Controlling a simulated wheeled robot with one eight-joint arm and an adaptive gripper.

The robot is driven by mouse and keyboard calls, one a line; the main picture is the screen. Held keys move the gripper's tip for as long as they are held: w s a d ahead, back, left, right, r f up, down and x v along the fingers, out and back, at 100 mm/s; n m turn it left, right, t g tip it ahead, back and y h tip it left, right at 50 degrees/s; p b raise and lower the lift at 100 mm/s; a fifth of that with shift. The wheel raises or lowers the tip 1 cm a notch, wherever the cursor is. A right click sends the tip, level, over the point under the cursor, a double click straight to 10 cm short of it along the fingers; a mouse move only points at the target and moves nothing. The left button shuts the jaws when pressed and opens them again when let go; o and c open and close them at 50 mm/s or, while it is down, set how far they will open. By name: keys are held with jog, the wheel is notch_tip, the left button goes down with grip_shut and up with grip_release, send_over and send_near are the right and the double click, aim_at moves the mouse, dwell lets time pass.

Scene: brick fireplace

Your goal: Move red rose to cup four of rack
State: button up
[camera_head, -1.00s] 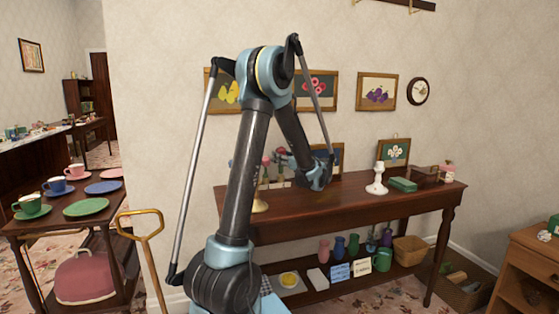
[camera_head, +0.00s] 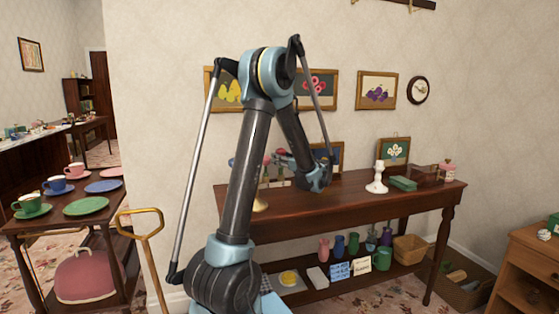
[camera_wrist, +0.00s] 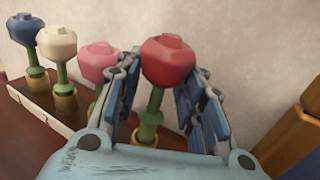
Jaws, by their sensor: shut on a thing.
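The red rose (camera_wrist: 168,62) stands upright between the fingers of my gripper (camera_wrist: 160,103) in the wrist view. The rack (camera_wrist: 38,108) is at the left, with a blue rose (camera_wrist: 25,30), a white rose (camera_wrist: 57,43) and a pink rose (camera_wrist: 98,62) in a row. Brass cups show under the blue and white roses. In the head view my gripper (camera_head: 317,178) is over the sideboard, and my arm hides part of the rack.
The dark sideboard (camera_head: 345,208) also holds a white candlestick (camera_head: 376,178), a green box (camera_head: 403,184) and a pink bottle (camera_head: 447,172) at right. A framed picture (camera_head: 394,151) leans on the wall behind. A wooden edge (camera_wrist: 295,135) is close at right in the wrist view.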

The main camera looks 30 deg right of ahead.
jog(key=shift+f, duration=1.45)
jog(key=o, duration=1.2)
jog(key=shift+c, duration=0.2)
jog(key=s, duration=0.4)
jog(key=s+d, duration=0.1)
jog(key=s, duration=0.2)
jog(key=s+d, duration=0.1)
jog(key=s, duration=0.3)
jog(key=shift+s+d, duration=0.1)
jog(key=shift+s, duration=0.25)
